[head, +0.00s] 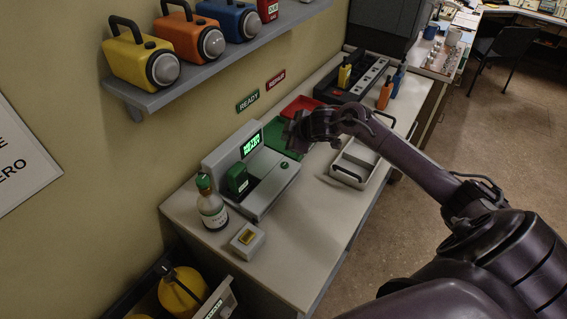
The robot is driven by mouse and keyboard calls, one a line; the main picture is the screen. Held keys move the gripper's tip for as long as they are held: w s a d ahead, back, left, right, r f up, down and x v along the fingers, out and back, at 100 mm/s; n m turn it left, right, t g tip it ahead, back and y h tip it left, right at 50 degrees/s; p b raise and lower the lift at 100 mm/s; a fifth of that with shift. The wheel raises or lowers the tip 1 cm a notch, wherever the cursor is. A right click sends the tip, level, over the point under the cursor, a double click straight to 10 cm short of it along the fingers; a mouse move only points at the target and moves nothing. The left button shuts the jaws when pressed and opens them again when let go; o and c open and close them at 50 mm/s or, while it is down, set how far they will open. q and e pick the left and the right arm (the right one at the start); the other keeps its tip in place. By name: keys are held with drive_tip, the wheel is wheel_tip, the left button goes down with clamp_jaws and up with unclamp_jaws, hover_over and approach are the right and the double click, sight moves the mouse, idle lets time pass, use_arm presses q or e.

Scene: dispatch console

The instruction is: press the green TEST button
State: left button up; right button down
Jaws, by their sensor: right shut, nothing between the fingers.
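A grey test device (222,158) stands on the white bench against the wall. Its small screen (250,145) is lit green with text too small to read. A dark green unit (237,179) sits upright in its bay. A small spot (285,165) shows on the device's right end; I cannot tell whether it is the green TEST button, and no lettering is readable. My right gripper (293,134) is shut and empty, over the green tray behind and right of the device. It appears apart from the device. My left gripper is out of view.
A green tray (281,139) and a red tray (299,103) lie behind. A white open tray (349,172) is to the right. A bottle (212,206) and a small box (247,240) stand in front. A shelf (165,98) with lamps hangs above left.

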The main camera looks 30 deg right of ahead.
drive_tip(key=b, duration=0.8)
hover_over(287, 166)
drive_tip(key=shift+f, duration=4.4)
drive_tip(key=shift+s, duration=0.1)
drive_tip(key=shift+f, duration=0.45)
drive_tip(key=shift+f+b, duration=0.4)
drive_tip(key=shift+f, duration=0.05)
drive_tip(key=shift+r, duration=0.1)
drive_tip(key=shift+r+p, duration=0.75)
drive_tip(key=shift+p, duration=0.2)
